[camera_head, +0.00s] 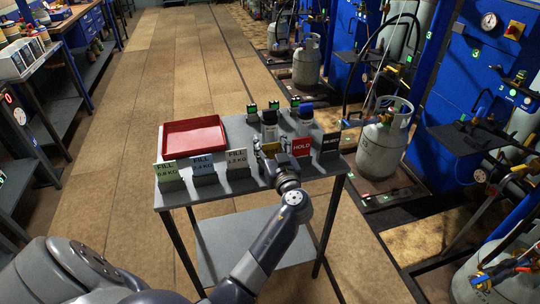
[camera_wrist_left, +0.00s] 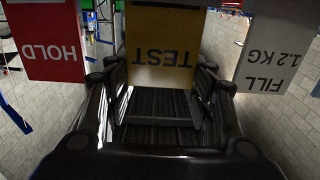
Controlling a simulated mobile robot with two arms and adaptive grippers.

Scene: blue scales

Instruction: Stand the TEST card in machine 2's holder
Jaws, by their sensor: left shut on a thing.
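The yellow TEST card (camera_wrist_left: 160,48) is between the two fingers of my left gripper (camera_wrist_left: 160,85) in the left wrist view, its lettering upside down there. The left gripper is shut on the card, which stands in the row of cards. I cannot tell whether it still touches its stand. My right gripper is not in view. Machine 2's holder cannot be made out for sure.
On the table (camera_head: 238,187), the white FILL 1.2 KG card (camera_head: 237,160) and red HOLD card (camera_head: 301,147) stand close on either side. A red tray (camera_head: 194,137) lies behind. Blue machines with grey cylinders (camera_head: 383,145) line the right. The floor aisle (camera_head: 170,60) is clear.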

